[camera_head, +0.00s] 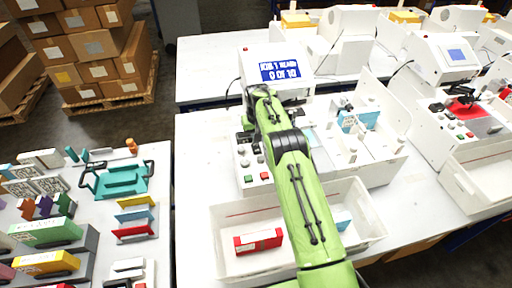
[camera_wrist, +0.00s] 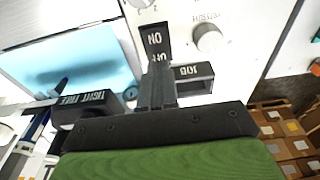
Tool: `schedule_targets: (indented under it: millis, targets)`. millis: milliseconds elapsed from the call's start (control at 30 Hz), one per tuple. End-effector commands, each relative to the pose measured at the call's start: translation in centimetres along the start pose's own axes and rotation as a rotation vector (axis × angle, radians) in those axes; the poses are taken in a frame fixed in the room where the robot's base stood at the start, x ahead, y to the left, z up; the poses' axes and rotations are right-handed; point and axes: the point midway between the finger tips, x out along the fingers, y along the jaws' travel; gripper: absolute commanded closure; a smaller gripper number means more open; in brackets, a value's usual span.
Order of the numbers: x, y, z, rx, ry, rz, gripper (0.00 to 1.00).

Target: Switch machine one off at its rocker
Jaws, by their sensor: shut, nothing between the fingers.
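Machine one, which I take to be the white machine with a lit blue screen (camera_head: 281,70), stands beyond my arm. In the wrist view its white panel carries a black rocker (camera_wrist: 154,39) lettered ON and, partly hidden, OFF. My gripper (camera_wrist: 158,66) is shut and empty. Its fingertips overlap the lower, OFF end of the rocker in the picture; I cannot tell whether they touch it. In the head view my green arm reaches over the machine's left side and hides the rocker and much of the panel.
A black block marked TIGHT FREE (camera_wrist: 88,104) is at left. A white bin with a red box (camera_head: 258,241) sits in front. More machines stand to the right.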

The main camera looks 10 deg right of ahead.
Motion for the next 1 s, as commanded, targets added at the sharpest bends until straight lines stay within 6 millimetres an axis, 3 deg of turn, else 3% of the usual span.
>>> schedule_targets:
  millis: [1000]
  targets:
    - [1.6,0.0,0.3,0.000,-0.001,0.000,1.00]
